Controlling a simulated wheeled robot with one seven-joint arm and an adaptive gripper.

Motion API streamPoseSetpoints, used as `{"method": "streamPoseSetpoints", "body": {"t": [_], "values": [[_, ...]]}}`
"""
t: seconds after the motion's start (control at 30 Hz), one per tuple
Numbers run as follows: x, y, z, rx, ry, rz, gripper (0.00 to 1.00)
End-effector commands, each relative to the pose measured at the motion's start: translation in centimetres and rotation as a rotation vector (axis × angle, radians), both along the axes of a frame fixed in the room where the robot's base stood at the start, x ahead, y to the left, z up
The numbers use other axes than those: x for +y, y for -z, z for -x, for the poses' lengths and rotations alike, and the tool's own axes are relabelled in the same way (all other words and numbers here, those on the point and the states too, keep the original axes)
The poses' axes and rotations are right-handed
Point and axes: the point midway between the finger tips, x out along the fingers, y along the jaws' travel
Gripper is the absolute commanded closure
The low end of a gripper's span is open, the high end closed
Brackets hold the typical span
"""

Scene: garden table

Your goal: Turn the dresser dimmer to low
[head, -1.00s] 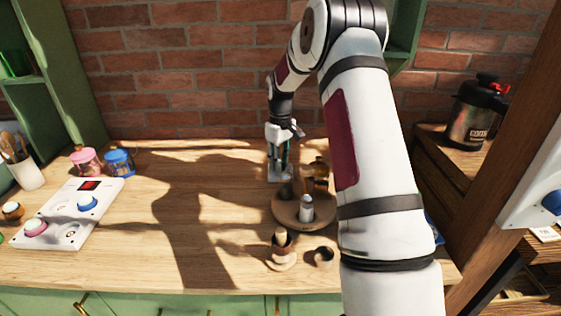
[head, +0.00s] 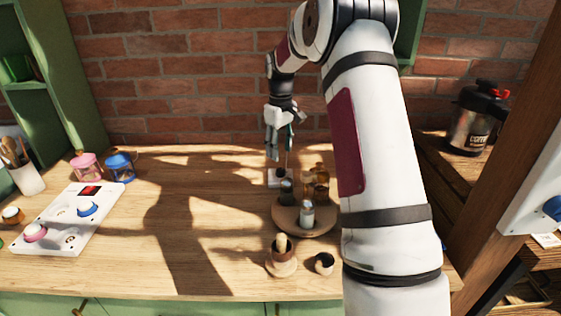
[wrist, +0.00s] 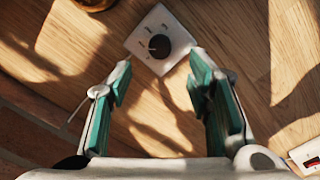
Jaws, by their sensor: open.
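The dimmer is a small white square plate with a round black knob (wrist: 159,46) and a few dark marks around it, seen in the wrist view. Its white plate (wrist: 178,36) lies flat on the wooden top, just beyond my fingertips. In the head view the dimmer (head: 274,180) is small, behind the round wooden tray. My gripper (head: 279,151) hangs above it there. In the wrist view my gripper (wrist: 160,64) is open, its green-padded fingers apart with nothing between them. The knob's exact setting is too small to read.
A round wooden tray (head: 291,228) with bottles stands just in front of the dimmer. A wooden cup (head: 281,258) and a small dark-topped cup (head: 324,263) stand nearer. A white panel with knobs (head: 57,228) lies at left. The brick wall (head: 190,75) is behind; the middle-left top is clear.

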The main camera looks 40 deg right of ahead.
Motion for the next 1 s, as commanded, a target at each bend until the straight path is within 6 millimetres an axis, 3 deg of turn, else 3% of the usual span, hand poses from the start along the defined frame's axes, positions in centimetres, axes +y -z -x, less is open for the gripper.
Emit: {"method": "streamPoseSetpoints", "body": {"t": [0.1,0.33,1.0], "values": [[0.0,-2.3,0.0,-0.002,0.0,0.002,0.54],[0.0,-4.6,0.0,0.0,0.0,0.0,0.54],[0.0,-4.9,0.0,0.001,0.0,-0.001,0.54]]}}
